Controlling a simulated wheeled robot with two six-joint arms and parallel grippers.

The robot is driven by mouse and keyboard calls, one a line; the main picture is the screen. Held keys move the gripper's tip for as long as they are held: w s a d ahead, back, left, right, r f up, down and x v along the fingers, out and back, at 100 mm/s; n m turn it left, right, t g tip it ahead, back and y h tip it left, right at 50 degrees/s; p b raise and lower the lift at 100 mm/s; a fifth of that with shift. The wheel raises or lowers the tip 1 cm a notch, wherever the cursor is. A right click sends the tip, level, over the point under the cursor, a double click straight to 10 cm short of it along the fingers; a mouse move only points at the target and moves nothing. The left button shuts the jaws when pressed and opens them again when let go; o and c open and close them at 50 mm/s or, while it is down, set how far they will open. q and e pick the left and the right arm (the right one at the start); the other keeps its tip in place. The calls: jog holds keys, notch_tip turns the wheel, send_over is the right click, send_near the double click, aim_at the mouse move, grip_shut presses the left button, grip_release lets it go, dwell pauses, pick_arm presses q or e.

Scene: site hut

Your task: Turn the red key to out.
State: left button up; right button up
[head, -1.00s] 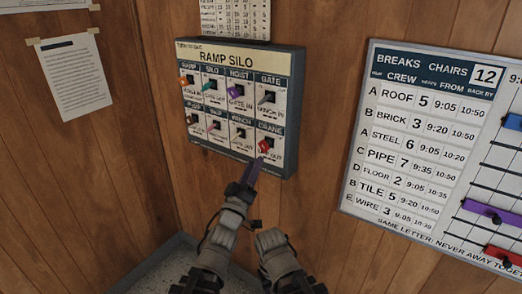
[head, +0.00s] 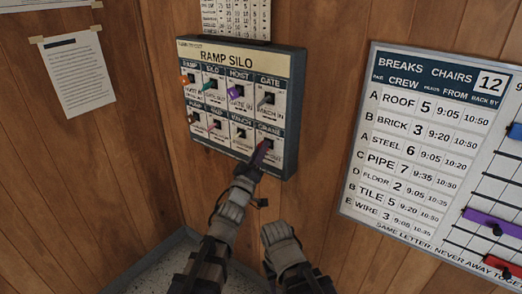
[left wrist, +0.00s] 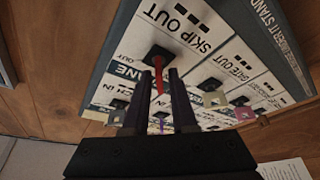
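The red key (left wrist: 159,78) sits in a dark keyhole on the RAMP SILO key board (head: 284,110), in the lower right place under the word CRANE. In the left wrist view it stands between the two dark fingers of my left gripper (left wrist: 160,76), with a narrow gap seen on each side. In the head view my left gripper (head: 258,156) reaches up to that corner and hides most of the key. Beside the key the plate reads SKIP OUT (left wrist: 177,27). My right arm shows at lower centre; its fingers are not seen.
Other keys stand close by in two rows, such as an orange (head: 187,80) and a purple one (head: 235,93). A breaks board (head: 366,130) hangs to the right, with bare wood wall between. A paper sheet (head: 75,75) is taped on the left wall.

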pick_arm(q)
grip_shut()
jog(key=shift+m, duration=0.4)
jog(key=m+h+b, duration=0.1)
jog(key=m+h, duration=0.1)
jog(key=m, duration=0.2)
jog(key=m+h, duration=0.1)
jog(key=m, duration=0.1)
jog(key=m+g+h+b, duration=0.1)
jog(key=m+h, duration=0.1)
jog(key=m, duration=0.1)
jog(key=shift+w+a, duration=0.1)
jog(key=m+g+h, duration=0.1)
jog(key=m, duration=0.2)
jog(key=m+g+h, duration=0.1)
jog(key=m, duration=0.3)
jog(key=shift+r+g+h+p, duration=0.15)
jog(key=shift+g+h+p, duration=0.15)
jog(key=shift+g+p, duration=0.1)
jog(key=shift+m+g+h+p, duration=0.35)
jog(key=shift+m+g, duration=0.35)
jog(key=shift+m, duration=0.75)
jog(key=shift+m+g+h+p, duration=0.35)
jog(key=shift+m+g, duration=0.35)
jog(key=shift+m, duration=0.75)
